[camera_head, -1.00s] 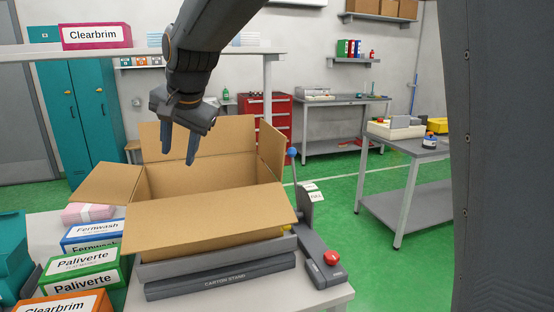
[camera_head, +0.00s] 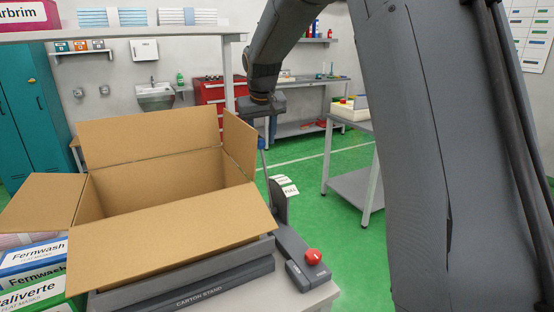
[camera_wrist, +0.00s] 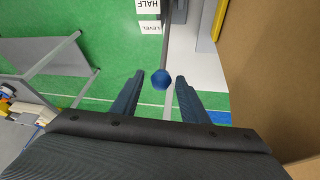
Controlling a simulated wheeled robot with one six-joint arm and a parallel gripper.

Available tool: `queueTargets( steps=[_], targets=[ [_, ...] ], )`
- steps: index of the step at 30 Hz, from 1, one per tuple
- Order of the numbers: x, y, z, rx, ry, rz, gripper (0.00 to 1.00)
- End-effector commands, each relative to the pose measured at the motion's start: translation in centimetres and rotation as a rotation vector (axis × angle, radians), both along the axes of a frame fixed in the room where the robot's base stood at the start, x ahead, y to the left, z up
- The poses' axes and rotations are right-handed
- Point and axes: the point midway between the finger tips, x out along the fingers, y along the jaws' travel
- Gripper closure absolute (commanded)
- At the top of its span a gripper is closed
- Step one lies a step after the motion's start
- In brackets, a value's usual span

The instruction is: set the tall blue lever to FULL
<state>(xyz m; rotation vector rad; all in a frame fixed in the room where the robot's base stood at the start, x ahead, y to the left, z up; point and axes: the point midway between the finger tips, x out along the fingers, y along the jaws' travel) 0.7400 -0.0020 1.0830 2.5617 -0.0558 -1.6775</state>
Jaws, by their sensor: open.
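The tall blue lever is a thin upright rod with a blue ball knob (camera_wrist: 161,79) on top. In the head view its rod (camera_head: 264,165) rises from a dark grey base beside the carton stand (camera_head: 200,290), right of the open box. My gripper (camera_wrist: 160,75) is open, with one finger on each side of the knob in the wrist view; I cannot tell if they touch it. In the head view the gripper is over the lever's top and its fingers partly hide the knob.
An open cardboard box (camera_head: 160,235) with raised flaps stands on the stand, close left of the lever. A red button (camera_head: 313,256) is on the base in front. Product boxes (camera_head: 35,255) lie at the left.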

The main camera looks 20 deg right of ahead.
Motion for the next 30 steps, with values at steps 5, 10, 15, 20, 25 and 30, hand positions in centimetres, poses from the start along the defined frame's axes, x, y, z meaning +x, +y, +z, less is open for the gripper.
queueTargets(
  steps=[5, 10, 15, 20, 25, 30],
  targets=[
    [-0.2, 0.8, -1.9, 0.013, 0.023, 0.005, 0.59],
    [0.8, 0.5, -4.2, 0.013, 0.022, 0.003, 0.59],
    [1.8, 0.2, -6.5, 0.012, 0.021, 0.002, 0.59],
    [2.3, 0.1, -7.8, 0.013, 0.019, 0.001, 0.59],
    [2.5, 0.0, -8.1, 0.013, 0.018, 0.001, 0.59],
    [2.5, 0.0, -8.1, 0.013, 0.018, 0.0, 0.59]
  ],
)
